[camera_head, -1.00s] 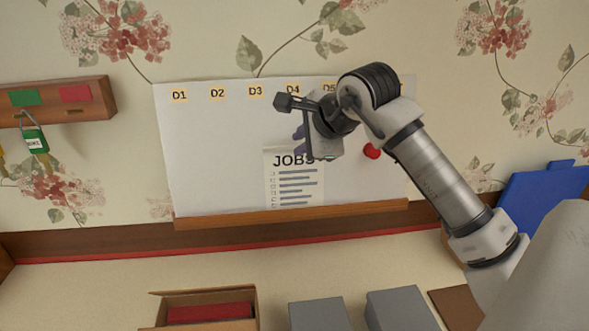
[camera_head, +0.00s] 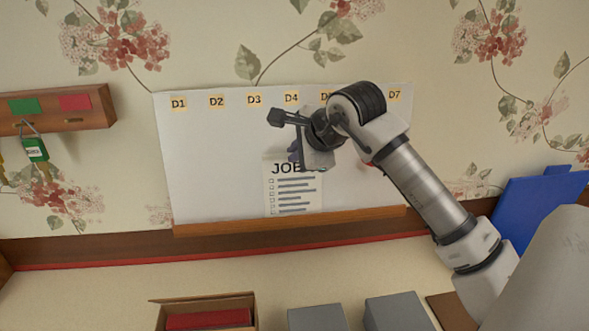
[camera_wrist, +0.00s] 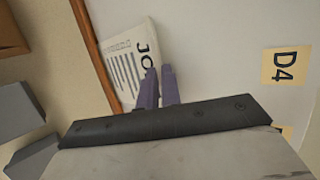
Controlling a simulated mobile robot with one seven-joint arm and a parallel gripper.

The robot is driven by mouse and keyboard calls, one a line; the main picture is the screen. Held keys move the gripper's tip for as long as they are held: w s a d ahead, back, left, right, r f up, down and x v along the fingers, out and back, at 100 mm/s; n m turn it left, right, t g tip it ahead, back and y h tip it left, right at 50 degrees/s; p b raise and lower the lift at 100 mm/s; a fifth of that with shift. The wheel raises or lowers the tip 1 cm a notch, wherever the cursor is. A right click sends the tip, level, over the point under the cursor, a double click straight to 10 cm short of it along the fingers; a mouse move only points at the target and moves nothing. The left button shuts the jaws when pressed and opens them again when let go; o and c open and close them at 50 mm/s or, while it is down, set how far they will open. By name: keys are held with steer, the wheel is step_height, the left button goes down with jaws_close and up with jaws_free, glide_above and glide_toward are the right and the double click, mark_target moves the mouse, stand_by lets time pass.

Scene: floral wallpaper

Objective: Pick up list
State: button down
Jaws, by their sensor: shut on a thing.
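The list is a white sheet headed "JOBS" (camera_head: 291,191) with checkbox lines. It is upright at the lower middle of the white board (camera_head: 225,165), just above the wooden ledge. In the wrist view the list (camera_wrist: 127,62) appears turned, with its upper edge at the purple fingertips. My gripper (camera_wrist: 158,84) is shut on the list near its top edge. In the head view my gripper (camera_head: 296,150) partly covers the heading. Whether the sheet still touches the board is not clear.
A wooden ledge (camera_head: 290,221) runs under the board. A red object (camera_head: 371,166) is mostly hidden behind my arm. Below are a box with a red item (camera_head: 208,318), grey blocks (camera_head: 316,317) and a blue panel (camera_head: 540,205). A key rack (camera_head: 55,110) hangs left.

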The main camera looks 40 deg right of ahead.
steer(key=shift+r, duration=0.15)
step_height(320, 180, up, 20)
steer(key=b, duration=0.2)
steer(key=shift+d, duration=0.1)
